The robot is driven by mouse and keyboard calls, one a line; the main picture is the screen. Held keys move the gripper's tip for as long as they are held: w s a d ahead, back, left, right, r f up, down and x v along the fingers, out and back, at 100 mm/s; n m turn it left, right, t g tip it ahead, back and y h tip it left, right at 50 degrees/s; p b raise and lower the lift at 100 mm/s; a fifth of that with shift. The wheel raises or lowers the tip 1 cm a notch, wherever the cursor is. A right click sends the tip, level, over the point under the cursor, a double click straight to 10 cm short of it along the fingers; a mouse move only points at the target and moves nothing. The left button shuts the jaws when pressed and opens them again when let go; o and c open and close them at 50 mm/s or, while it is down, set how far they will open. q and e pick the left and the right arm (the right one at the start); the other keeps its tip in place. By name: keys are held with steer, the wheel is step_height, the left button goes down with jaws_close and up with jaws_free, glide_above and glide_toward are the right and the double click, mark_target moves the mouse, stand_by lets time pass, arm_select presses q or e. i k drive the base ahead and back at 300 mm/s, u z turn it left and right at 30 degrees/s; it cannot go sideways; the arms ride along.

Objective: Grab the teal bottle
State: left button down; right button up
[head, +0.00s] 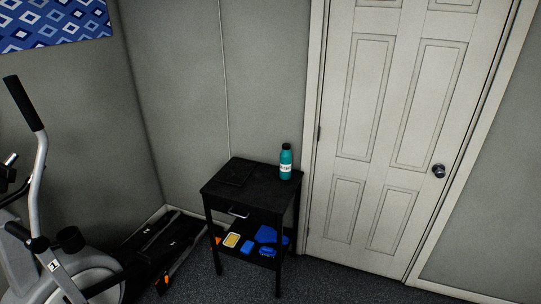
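The teal bottle (286,164) stands upright in the head view, with a black cap and a pale label band. It is on the top of a small black side table (247,191), near the table's back right corner. Neither of my grippers shows in the head view, so whether they are open or shut is hidden.
The lower shelf holds several small blue, yellow and orange items. An exercise machine (60,262) stands at left. A closed white door (395,150) is at right. Dark carpet in front looks clear.

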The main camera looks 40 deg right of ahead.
mark_target(286, 156)
steer(key=i, duration=0.45)
steer(key=z, duration=1.55)
